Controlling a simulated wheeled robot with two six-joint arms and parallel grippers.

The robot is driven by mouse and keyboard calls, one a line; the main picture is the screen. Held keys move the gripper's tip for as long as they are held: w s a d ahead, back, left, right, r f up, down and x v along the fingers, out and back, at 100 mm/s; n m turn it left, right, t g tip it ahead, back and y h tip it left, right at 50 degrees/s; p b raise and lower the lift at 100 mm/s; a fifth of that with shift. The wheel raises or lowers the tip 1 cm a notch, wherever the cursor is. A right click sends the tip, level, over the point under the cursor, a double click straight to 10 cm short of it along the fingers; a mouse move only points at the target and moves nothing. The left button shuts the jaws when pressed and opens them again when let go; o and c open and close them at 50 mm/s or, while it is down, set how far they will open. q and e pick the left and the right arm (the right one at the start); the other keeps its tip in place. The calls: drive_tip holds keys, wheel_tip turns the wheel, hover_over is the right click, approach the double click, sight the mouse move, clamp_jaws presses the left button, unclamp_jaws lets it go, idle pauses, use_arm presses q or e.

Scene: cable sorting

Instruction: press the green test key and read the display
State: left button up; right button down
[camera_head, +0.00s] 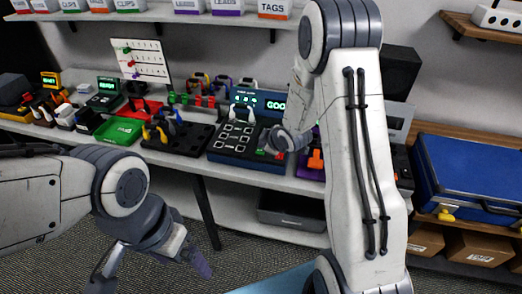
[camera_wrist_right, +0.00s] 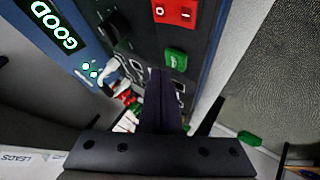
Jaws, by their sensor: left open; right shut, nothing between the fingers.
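The tester (camera_head: 240,138) is a dark and blue box on the bench. Its raised display (camera_head: 275,104) shows "GOOD" in the head view, partly covered by my right arm; the word also reads whole on the display in the right wrist view (camera_wrist_right: 56,27). The green test key (camera_wrist_right: 175,60) is on the tester's panel by a red switch (camera_wrist_right: 175,12). My right gripper (camera_wrist_right: 158,80) is shut and empty, its fingertips beside the green key; I cannot tell whether they touch it. My left gripper (camera_head: 150,268) is open and empty, low in front of the bench.
A green tray (camera_head: 119,130) and a black holder with plugs (camera_head: 178,148) stand left of the tester. An orange item (camera_head: 316,160) is to its right. A blue case (camera_head: 470,175) sits far right. A grey bin (camera_head: 292,212) is below the bench.

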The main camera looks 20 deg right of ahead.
drive_tip(key=shift+r+p, duration=1.9)
drive_tip(key=shift+r, duration=0.65)
drive_tip(key=shift+f, duration=0.1)
drive_tip(key=s+a+r+m+g, duration=0.1)
drive_tip(key=s+a+r+g, duration=0.1)
drive_tip(key=s+a+r, duration=0.35)
drive_tip(key=s+a+r+m+g, duration=0.1)
drive_tip(key=s+a+r+g, duration=0.1)
drive_tip(key=s+a, duration=0.65)
drive_tip(key=s+a+r+g, duration=0.2)
drive_tip(key=s, duration=0.8)
drive_tip(key=s+a+r+m+g, duration=0.1)
drive_tip(key=s+a+r+g, duration=0.1)
drive_tip(key=s, duration=0.9)
drive_tip(key=shift+s+g, duration=0.3)
drive_tip(key=shift+g, duration=0.3)
